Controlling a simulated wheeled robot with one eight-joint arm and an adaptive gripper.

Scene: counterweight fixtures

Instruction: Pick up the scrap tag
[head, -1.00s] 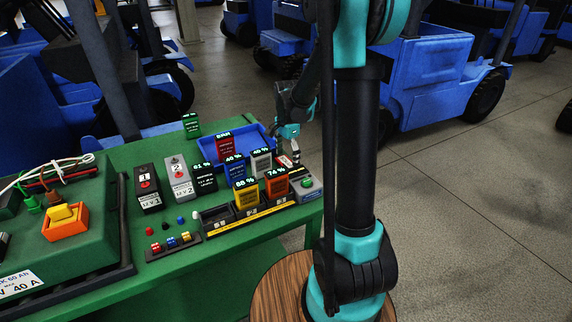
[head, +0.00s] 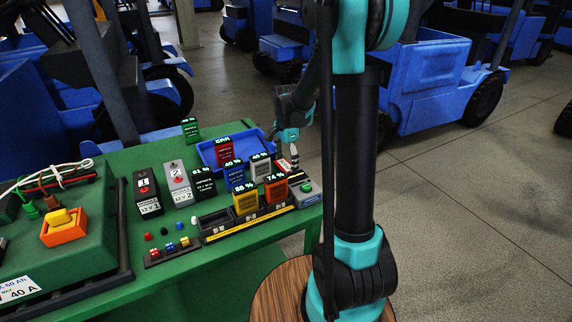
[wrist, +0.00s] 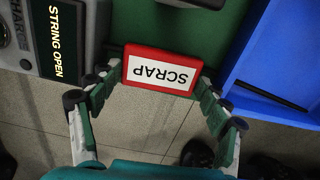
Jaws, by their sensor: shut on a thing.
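The scrap tag (wrist: 160,71) is a red-framed plate with a white face and the word SCRAP upside down in the wrist view. My gripper (wrist: 155,79) is shut on it, with a fingertip at each short side. In the head view the tag (head: 284,165) shows as a small red and white patch at the right end of the green bench, below my gripper (head: 288,152). The frames do not show clearly whether the tag touches the bench.
A blue tray (head: 207,155) lies beside the tag, and it also shows in the wrist view (wrist: 250,70). A grey charger (head: 306,192) stands close by. Several colored battery modules, such as the orange one (head: 276,188), stand left of it. Open floor lies beyond the bench edge.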

